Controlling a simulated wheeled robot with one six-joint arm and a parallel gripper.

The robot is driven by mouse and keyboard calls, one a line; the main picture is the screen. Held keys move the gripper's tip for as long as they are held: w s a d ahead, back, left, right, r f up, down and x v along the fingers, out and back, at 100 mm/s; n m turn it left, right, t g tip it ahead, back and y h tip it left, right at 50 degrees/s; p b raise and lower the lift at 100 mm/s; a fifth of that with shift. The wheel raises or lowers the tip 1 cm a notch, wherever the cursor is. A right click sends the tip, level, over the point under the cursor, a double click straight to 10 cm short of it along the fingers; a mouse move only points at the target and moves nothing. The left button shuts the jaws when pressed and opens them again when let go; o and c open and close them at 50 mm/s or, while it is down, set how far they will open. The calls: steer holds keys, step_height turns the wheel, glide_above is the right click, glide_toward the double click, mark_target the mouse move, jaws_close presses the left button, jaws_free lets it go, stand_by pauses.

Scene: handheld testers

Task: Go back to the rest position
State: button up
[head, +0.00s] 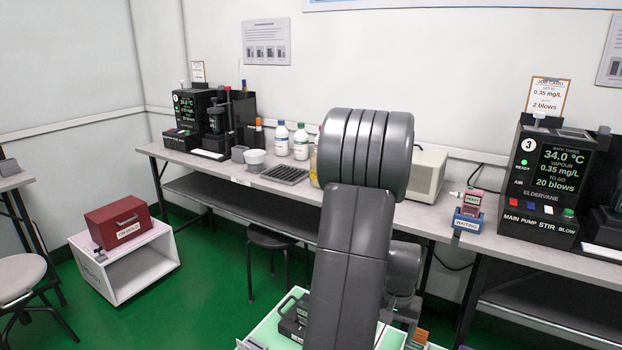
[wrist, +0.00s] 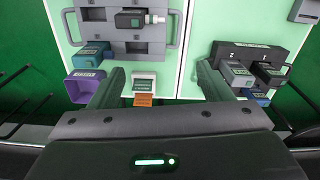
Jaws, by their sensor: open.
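My gripper (wrist: 160,82) is open in the wrist view, its two dark fingers spread wide with nothing held between them. It is over a pale green work surface (wrist: 190,70) that carries testers and holders. A small white device (wrist: 145,84) with an orange tag (wrist: 143,100) shows between the fingers, apart from them as far as I can tell. A dark grey tester (wrist: 130,20) lies in a grey tray (wrist: 112,42) at the top. In the head view my raised arm fills the middle and my gripper is hidden.
A purple open bin (wrist: 85,87) lies left of the fingers. A black holder with several testers (wrist: 250,70) is at right. A long bench (head: 420,215) runs along the wall, with a bath unit (head: 545,180) and a pink tester in a blue stand (head: 468,222). Stools (head: 270,238) stand on the green floor.

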steer(key=w+a+r+n+p, duration=0.2)
steer(key=w+a+r+p, duration=0.3)
steer(key=a+r+p, duration=0.3)
steer(key=w+a+r+n+p, duration=0.2)
steer(key=w+a+r+p, duration=0.3)
steer(key=a+r+p, duration=0.4)
steer(key=shift+w+a+r+p, duration=0.15)
steer(key=shift+r+p, duration=2.1)
steer(key=shift+p, duration=0.9)
